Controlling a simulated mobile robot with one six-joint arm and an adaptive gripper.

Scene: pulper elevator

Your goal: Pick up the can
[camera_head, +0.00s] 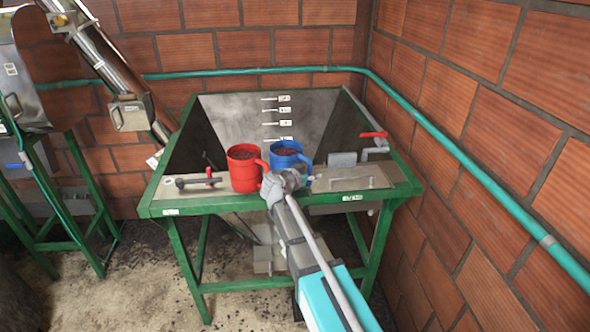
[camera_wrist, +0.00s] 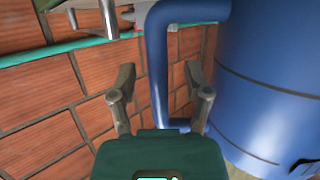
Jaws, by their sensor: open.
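Two cans with handles stand side by side on the near ledge of the green-framed hopper (camera_head: 170,210). The red can (camera_head: 243,172) is on the left and the blue can (camera_head: 286,154) on the right; both hold dark red contents. My gripper (camera_head: 285,182) is in front of the blue can and hides its lower part. In the wrist view the blue can (camera_wrist: 270,85) fills the right side. Its upright handle (camera_wrist: 158,75) stands between the two spread fingers of my gripper (camera_wrist: 159,85). The fingers are open, with gaps beside the handle.
The hopper's sloping metal basin (camera_head: 240,115) lies behind the cans. A red-handled valve (camera_head: 374,136) is at its right, and a dark-handled bar (camera_head: 198,181) lies left of the red can. A brick wall with a green pipe (camera_head: 460,150) closes the right side.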

